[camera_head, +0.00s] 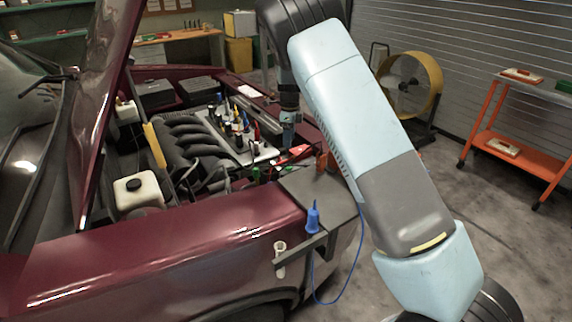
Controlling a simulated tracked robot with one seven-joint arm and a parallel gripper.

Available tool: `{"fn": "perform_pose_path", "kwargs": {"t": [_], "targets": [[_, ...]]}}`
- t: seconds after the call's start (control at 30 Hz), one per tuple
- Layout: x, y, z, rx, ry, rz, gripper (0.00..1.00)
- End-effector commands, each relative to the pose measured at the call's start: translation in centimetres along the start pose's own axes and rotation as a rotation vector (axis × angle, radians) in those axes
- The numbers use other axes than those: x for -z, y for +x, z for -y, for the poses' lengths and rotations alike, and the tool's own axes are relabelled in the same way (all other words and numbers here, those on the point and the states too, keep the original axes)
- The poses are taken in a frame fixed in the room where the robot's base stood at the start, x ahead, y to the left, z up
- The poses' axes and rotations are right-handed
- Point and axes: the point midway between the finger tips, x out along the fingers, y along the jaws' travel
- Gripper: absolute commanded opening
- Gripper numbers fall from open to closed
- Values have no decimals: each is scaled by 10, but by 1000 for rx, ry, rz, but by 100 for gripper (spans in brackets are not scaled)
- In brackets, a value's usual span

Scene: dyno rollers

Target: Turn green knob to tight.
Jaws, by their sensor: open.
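Small green parts (256,174) show at the front edge of the engine bay, close to a red tool or clamp (294,154). They are too small for me to tell which is the green knob or how it is turned. My gripper (288,142) points down over the front of the engine bay, above and slightly right of the green parts. It is open and looks apart from them. Its fingertips are small and hard to make out against the engine parts behind.
The maroon car (165,245) has its hood raised. Several coloured bottles or tools stand on a pale tray (262,152) over the engine. A blue funnel-like thing (313,220) with a cord hangs at the fender. An orange cart (525,155) and yellow drum fan (412,85) stand right.

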Motion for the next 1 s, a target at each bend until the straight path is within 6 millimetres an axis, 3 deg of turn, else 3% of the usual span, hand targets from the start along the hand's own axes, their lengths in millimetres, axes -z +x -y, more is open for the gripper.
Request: {"fn": "perform_pose_path", "kwargs": {"t": [0.4, 0.6, 1.0], "targets": [[1, 74, 0, -2, -1, -1, 54], [1, 102, 0, -1, -1, -1, 54], [0, 119, 0, 1, -1, 1, 54]]}}
